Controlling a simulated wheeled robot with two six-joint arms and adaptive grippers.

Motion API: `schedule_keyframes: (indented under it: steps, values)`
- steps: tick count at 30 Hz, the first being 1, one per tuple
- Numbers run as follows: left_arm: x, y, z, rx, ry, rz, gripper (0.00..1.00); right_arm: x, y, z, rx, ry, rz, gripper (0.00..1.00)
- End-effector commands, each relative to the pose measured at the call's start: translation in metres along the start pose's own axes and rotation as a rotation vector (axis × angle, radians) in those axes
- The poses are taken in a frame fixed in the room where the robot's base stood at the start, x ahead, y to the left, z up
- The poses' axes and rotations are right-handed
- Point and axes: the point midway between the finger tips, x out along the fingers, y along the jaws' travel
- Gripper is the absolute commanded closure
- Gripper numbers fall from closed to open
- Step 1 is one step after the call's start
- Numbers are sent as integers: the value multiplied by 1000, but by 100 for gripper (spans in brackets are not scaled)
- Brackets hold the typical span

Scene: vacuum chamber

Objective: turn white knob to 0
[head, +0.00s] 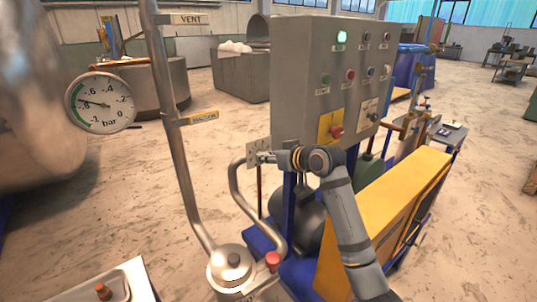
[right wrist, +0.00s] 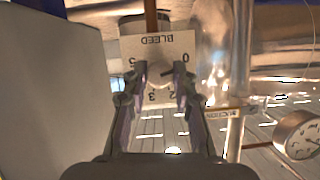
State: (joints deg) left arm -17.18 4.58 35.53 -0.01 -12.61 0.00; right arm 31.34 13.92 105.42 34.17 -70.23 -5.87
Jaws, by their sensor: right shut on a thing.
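The white knob (right wrist: 158,74) sits on a pale dial plate (right wrist: 160,45) marked BLEED, which shows upside down in the right wrist view. The numerals 0, 2 and 3 are readable on the plate; others are partly covered by the fingers. My right gripper (right wrist: 160,76) is shut on the knob, one finger on each side. Where the knob points cannot be told. In the head view the plate (head: 251,153) stands left of the control box, and my right gripper (head: 264,158) reaches it from the right. My left gripper is not in view.
A grey control box (head: 325,75) with lamps and buttons stands just behind my right gripper. A steel pipe (head: 180,130) with VENT and SUCTION tags rises to the left. A bar gauge (head: 100,102) hangs further left. A yellow panel (head: 385,210) lies right of my right arm.

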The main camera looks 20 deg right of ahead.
Motion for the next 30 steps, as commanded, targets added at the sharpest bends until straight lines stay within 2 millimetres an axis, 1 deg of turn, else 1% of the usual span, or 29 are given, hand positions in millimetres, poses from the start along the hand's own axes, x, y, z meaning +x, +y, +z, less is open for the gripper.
schedule_keyframes:
  steps: [1, 9, 25, 26, 30]
  values:
    - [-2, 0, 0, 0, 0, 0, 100, 1, -1, 4, -16, -11, 5, 100]
    - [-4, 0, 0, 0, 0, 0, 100, 2, -1, 5, -94, -12, 38, 100]
    - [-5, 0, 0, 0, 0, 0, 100, 2, 0, 6, -111, -14, 45, 100]
    - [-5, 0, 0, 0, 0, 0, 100, 2, 0, 6, -111, -14, 45, 69]
    - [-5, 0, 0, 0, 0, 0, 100, 2, 0, 4, -112, -10, 46, 50]
